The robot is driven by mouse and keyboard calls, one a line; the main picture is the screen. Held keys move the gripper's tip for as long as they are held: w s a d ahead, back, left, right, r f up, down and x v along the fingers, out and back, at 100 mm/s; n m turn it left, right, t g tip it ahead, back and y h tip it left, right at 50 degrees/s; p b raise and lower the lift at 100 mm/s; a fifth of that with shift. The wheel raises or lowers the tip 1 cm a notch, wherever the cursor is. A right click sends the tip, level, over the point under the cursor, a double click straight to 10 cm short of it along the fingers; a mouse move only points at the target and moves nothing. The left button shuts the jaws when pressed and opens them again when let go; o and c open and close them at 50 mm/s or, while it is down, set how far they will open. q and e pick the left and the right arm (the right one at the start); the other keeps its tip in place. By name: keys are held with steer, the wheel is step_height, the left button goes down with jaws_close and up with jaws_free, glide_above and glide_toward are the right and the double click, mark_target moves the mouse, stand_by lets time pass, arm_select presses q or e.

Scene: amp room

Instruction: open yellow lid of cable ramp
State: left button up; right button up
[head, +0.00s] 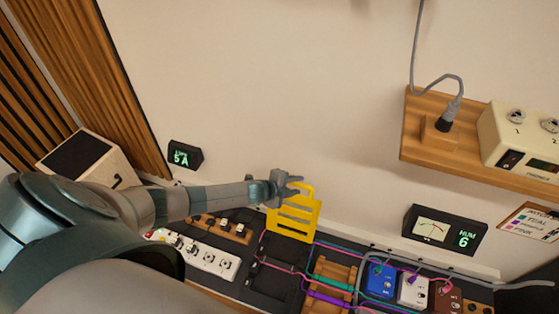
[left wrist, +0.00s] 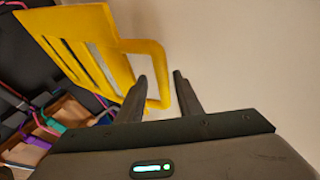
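The yellow lid (head: 293,218) of the cable ramp stands raised at the back of the dark ramp base (head: 272,272), near the wall. It has slots and a loop handle at its free edge. My left gripper (head: 293,186) is at the loop handle. In the left wrist view, the yellow lid (left wrist: 85,45) fills the upper left. There the two fingers of my left gripper (left wrist: 161,95) are apart, with part of the handle loop showing between them. I cannot tell whether a finger touches the handle. My right gripper is not in view.
A power strip (head: 195,256) lies left of the ramp. A wooden cable holder (head: 332,273) with coloured cables and several pedals, one blue (head: 380,281), stand to the right. A HUM meter (head: 444,231) and a wooden shelf (head: 425,135) are at the wall.

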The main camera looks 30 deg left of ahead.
arm_select(q)
steer(key=v, duration=1.7)
steer(key=shift+p, duration=0.45)
steer(key=shift+s, duration=0.1)
steer(key=s+d+f+n+g+y, duration=0.1)
steer(key=s+d+f+n, duration=0.3)
steer(key=f, duration=0.4)
steer(key=s+d+f+n, duration=0.4)
steer(key=f, duration=0.5)
steer(key=s+d+f+n+g, duration=0.1)
steer(key=s+d+f+n, duration=0.2)
steer(key=s+d+f, duration=0.2)
steer(key=s+d+f+n+g, duration=0.1)
steer(key=s+d+f+n, duration=0.3)
steer(key=s, duration=0.6)
step_height(320, 180, down, 2)
steer(key=shift+d+f+g, duration=0.2)
steer(key=shift+d+g, duration=0.2)
steer(key=shift+d, duration=0.35)
steer(key=shift+s, duration=0.1)
